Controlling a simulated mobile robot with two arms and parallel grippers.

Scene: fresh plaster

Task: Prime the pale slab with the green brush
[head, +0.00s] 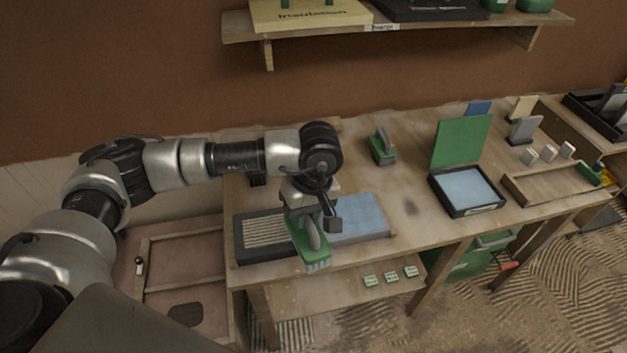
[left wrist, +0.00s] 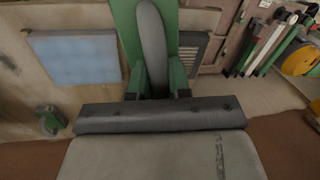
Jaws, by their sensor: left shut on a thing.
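My left gripper (head: 311,207) is shut on the grey handle of a green brush (head: 314,256). The brush hangs over the front edge of the bench, in front of the ribbed tray and the pale slab. In the left wrist view the brush's grey handle (left wrist: 152,40) stands between the green fingers of my left gripper (left wrist: 158,82). The pale blue slab (head: 365,215) lies flat on the bench, just right of the brush; it also shows in the left wrist view (left wrist: 75,58). The gripper hides its left end in the head view. My right gripper is not in view.
A dark ribbed tray (head: 265,237) lies left of the slab. A second green brush (head: 381,148) stands behind it. A black box (head: 467,210) with a raised green lid (head: 461,141) and a blue pad stands right. The bench between slab and box is clear.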

